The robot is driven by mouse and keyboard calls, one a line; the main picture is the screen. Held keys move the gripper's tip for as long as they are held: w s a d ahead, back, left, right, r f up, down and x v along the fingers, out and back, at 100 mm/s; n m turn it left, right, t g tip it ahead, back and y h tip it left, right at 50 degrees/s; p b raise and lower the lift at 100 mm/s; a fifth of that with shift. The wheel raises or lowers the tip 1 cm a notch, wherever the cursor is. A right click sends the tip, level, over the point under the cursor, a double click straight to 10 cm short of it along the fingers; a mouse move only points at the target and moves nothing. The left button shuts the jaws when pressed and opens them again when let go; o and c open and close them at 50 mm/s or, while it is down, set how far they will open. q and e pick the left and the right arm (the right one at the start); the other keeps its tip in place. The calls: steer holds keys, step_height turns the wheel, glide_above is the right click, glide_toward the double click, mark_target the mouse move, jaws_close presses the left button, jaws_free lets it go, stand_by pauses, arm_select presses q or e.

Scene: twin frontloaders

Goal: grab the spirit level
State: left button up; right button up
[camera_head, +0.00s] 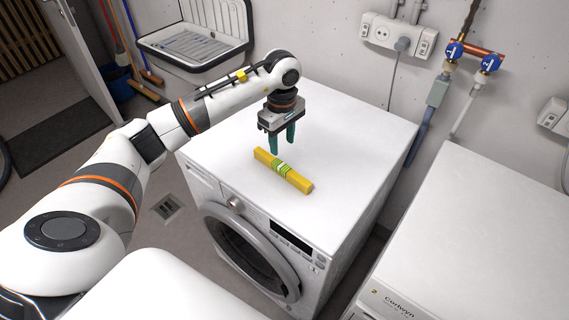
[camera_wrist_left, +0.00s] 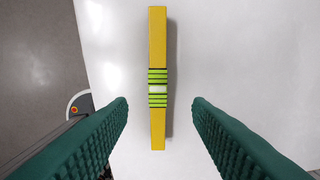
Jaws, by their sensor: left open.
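The yellow spirit level (camera_head: 283,171) lies flat on top of the left washing machine (camera_head: 340,130), near its front edge. It has a band of green and dark stripes at its middle. My left gripper (camera_head: 281,150) is open and points down above and just behind the level. In the left wrist view the level (camera_wrist_left: 158,40) stands upright in the picture, between the two green fingers (camera_wrist_left: 160,103) and apart from both. My right gripper is not in view.
A second white machine (camera_head: 480,230) stands at the right, with a gap between the two. Pipes with blue valves (camera_head: 454,50) and a socket box (camera_head: 398,35) are on the back wall. A sink (camera_head: 195,40) is at the back left. The machine top around the level is clear.

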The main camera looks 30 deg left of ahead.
mark_target(282, 165)
arm_select(q)
step_height(282, 165, down, 2)
steer(key=shift+s+f, duration=0.15)
steer(key=shift+f, duration=0.05)
steer(key=shift+f+p, duration=0.3)
steer(key=shift+f, duration=0.35)
step_height(282, 165, down, 4)
steer(key=shift+f+p, duration=0.15)
steer(key=shift+p, duration=0.85)
steer(key=shift+f, duration=0.25)
steer(key=shift+c, duration=0.9)
jaws_close()
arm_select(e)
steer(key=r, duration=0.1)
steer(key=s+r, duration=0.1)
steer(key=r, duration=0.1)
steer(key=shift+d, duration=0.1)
